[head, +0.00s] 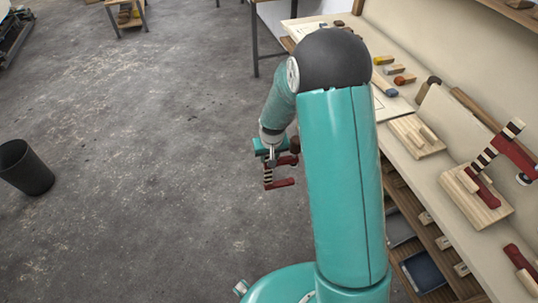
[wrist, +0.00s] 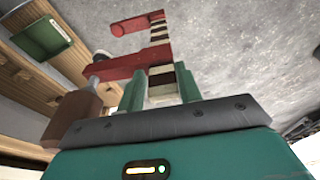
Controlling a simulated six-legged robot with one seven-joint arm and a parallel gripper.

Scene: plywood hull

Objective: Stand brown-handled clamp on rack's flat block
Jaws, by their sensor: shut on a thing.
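My gripper (head: 272,150) hangs over the open floor, left of the bench. In the wrist view my gripper (wrist: 161,88) has its green fingers shut on the striped bar of a clamp. The clamp (wrist: 125,66) has red jaws, a black-and-cream bar and a brown handle (wrist: 74,113) at lower left. The held clamp also shows in the head view (head: 280,183), below my gripper. On the bench a pale wooden block (head: 403,128) carries small wooden pieces and no clamp. A nearer wooden block (head: 488,213) holds another red clamp (head: 515,155) with a striped bar.
The bench top (head: 445,185) runs along the right, with shelves under it. Several small coloured-handled tools (head: 385,84) lie farther back. A red tool with a wooden handle (head: 520,262) lies at lower right. A dark bin (head: 25,170) stands at left on clear floor.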

